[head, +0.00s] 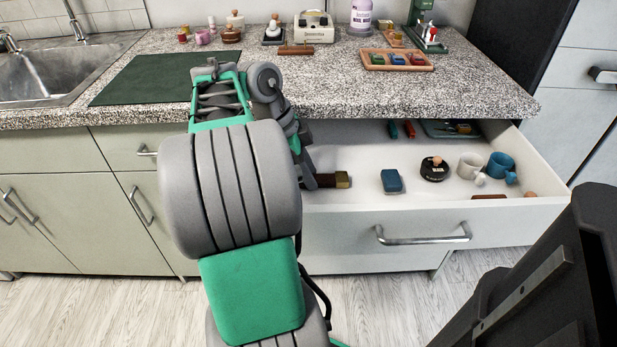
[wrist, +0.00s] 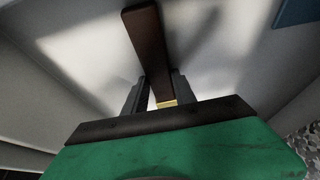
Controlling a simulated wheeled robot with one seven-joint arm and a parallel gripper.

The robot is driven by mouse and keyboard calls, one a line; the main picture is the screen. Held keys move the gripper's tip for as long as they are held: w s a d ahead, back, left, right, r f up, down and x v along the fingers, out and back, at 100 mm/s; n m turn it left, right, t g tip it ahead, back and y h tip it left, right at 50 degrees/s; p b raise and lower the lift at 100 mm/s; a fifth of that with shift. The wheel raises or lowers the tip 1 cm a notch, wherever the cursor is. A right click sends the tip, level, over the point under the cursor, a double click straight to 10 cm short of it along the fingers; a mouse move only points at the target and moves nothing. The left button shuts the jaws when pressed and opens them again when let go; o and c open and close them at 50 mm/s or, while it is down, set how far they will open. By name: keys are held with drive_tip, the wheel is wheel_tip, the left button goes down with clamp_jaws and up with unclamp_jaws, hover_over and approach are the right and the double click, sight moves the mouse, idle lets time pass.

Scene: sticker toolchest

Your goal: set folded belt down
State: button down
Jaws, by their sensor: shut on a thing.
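The folded belt is a dark brown strip with a gold end (head: 332,180), in the left part of the open drawer (head: 520,218) in the head view. In the wrist view the belt (wrist: 147,45) runs away from between the fingers, with its gold end close to the palm. My gripper (wrist: 157,82) is shut on the belt, inside the drawer. In the head view my arm hides most of the gripper and part of the belt. I cannot tell whether the belt touches the drawer floor.
Right of the belt in the drawer are a blue block (head: 391,181), a round black tin (head: 433,169), a white mug (head: 469,165) and a blue mug (head: 501,167). The drawer floor between belt and blue block is bare. The speckled counter (head: 480,95) overhangs the drawer's back.

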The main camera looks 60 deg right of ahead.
drive_tip(key=c, duration=1)
unclamp_jaws()
drive_tip(key=p+v, duration=0.7)
drive_tip(key=v, duration=0.5)
drive_tip(key=shift+r+p, duration=0.1)
drive_tip(key=shift+p, duration=0.25)
drive_tip(key=shift+r, duration=0.1)
